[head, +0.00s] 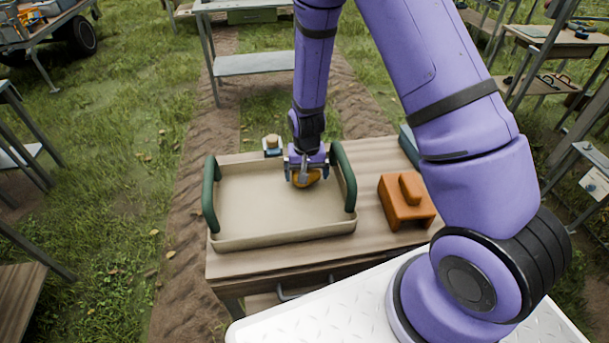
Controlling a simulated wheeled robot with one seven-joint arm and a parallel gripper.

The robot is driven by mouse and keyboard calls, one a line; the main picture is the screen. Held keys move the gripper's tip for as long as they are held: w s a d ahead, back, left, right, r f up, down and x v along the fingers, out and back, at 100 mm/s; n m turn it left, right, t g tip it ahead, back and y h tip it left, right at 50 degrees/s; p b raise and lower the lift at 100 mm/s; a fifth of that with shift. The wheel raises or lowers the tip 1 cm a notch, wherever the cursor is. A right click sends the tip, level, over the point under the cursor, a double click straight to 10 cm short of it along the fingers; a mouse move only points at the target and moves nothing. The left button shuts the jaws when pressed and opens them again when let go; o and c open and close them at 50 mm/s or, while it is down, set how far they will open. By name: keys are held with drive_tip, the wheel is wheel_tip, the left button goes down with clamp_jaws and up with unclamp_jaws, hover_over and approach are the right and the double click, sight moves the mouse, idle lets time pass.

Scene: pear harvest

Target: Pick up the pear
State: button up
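The pear (307,179) is yellow-orange and shows between the fingers of my gripper (305,172), above the back right part of a beige tray (232,243). My gripper points down, with one finger on each side of the pear. Its upper part is hidden by the gripper. I cannot tell whether the fingers press on it, or whether it touches the tray floor. The tray has green handles at its left and right ends and otherwise looks empty.
The tray stands on a wooden table (275,262). An orange box-like object with a handle (405,203) stands right of the tray. A small object (272,146) with a pale top sits behind the tray. A teal item (409,143) is partly hidden by my arm.

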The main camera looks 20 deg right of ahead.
drive_tip(key=c, duration=0.8)
drive_tip(key=shift+r, duration=0.2)
